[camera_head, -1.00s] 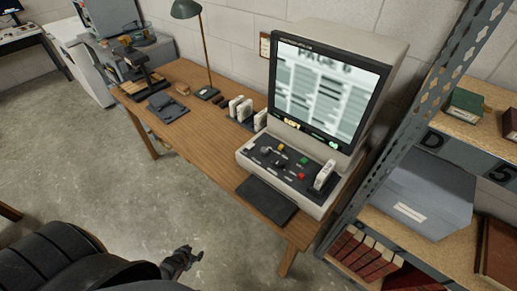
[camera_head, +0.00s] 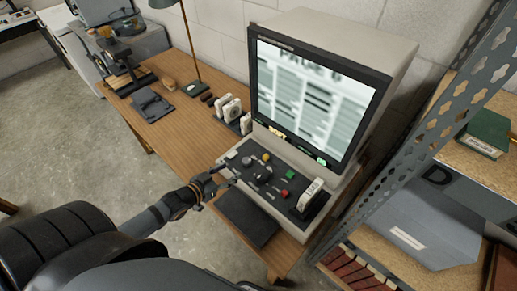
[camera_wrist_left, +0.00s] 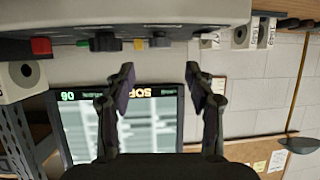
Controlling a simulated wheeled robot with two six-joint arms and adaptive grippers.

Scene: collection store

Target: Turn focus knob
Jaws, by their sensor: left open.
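The microfilm reader (camera_head: 372,57) stands on the wooden table. Its screen (camera_head: 312,100) shows a blurred page with small lit words along the bottom. Its sloped dark panel carries a grey knob (camera_head: 246,161), a larger black knob (camera_head: 262,174) and coloured buttons; I cannot read which is the focus knob. My left gripper (camera_head: 222,178) is open and empty at the panel's front left edge, apart from the knobs as far as I can tell. In the left wrist view, upside down, the open fingers (camera_wrist_left: 160,78) frame the screen, with the knob row above them.
A dark flat pad (camera_head: 248,217) lies before the reader. White film boxes (camera_head: 231,109) stand to its left, with a lamp (camera_head: 190,45) behind. A metal shelf (camera_head: 430,130) with boxes closes off the right. Open floor lies to the left.

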